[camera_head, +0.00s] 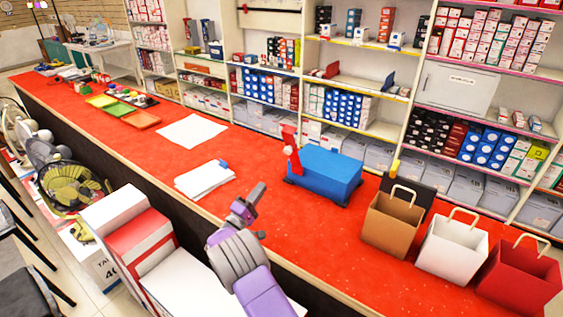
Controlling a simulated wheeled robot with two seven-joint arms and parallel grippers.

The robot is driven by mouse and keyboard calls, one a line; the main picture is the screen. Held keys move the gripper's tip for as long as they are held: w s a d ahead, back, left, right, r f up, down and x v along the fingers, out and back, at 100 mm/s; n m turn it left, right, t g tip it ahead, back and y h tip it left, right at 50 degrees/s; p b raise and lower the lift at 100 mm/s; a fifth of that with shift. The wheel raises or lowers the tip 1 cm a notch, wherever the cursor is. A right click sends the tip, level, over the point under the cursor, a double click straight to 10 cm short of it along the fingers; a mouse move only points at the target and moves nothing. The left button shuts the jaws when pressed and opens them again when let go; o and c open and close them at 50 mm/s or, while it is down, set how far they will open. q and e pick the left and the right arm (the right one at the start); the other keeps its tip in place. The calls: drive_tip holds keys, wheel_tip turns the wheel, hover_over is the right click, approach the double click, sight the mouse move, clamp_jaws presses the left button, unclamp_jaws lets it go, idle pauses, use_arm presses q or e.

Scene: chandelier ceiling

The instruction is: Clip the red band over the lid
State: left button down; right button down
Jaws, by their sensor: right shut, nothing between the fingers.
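A blue box with a blue lid (332,172) stands on the red counter, right of the middle of the view. A red upright piece (290,150), which looks like the red band, stands at the left end of the box. A small pale part shows at its side, and it is not laid across the lid top. My right gripper (256,197) is shut and empty. It is at the counter's front edge, to the lower left of the box and apart from it. My left gripper is not in view.
The red counter (290,225) is clear in front of the box. White paper stacks (204,180) lie to the left. Brown (393,222), white (453,248) and red (520,280) bags stand to the right. Full shelves line the back. White-and-red boxes (140,240) stand before the counter.

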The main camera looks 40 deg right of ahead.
sight(287, 152)
drive_tip(key=shift+d, duration=0.1)
